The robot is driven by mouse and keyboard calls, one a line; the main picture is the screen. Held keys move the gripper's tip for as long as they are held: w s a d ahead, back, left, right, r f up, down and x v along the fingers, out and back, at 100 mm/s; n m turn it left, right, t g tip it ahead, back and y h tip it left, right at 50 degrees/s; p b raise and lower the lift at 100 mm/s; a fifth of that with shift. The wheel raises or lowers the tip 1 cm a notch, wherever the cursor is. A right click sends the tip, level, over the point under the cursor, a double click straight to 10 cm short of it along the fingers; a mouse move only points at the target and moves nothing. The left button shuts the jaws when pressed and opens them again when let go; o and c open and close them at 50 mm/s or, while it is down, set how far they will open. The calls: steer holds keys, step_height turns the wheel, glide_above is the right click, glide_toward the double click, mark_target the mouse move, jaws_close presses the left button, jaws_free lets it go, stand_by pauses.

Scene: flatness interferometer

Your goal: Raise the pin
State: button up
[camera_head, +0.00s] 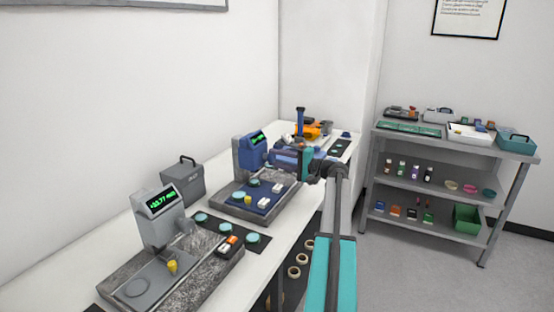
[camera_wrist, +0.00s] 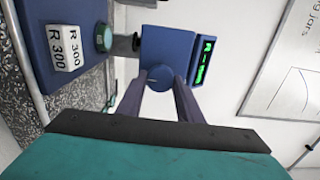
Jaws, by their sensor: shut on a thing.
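The blue gauge (camera_head: 243,152) with a green lit display stands on a grey stone base in the middle of the bench. In the wrist view the blue gauge head (camera_wrist: 165,48) lies sideways, with a round blue knob (camera_wrist: 172,75) on its face. My gripper (camera_wrist: 171,78) is shut on this knob, one dark finger on each side. A short dark pin (camera_wrist: 123,45) sticks out from the head towards a teal disc (camera_wrist: 104,38); I cannot tell whether they touch. In the head view my gripper (camera_head: 279,155) is at the gauge head, and the knob is hidden.
A grey gauge (camera_head: 160,220) stands on a stone base nearer on the bench. White blocks marked R 300 (camera_wrist: 64,50) lie on the blue plate by the disc. A grey case (camera_head: 182,182) stands by the wall. A shelf (camera_head: 455,145) with small items stands right.

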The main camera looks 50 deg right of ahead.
steer(key=shift+d, duration=0.1)
steer(key=o, duration=1)
steer(key=shift+o, duration=0.2)
steer(key=b+v, duration=0.2)
steer(key=v, duration=1.1)
steer(key=shift+s+b, duration=0.3)
steer(key=shift+s, duration=0.1)
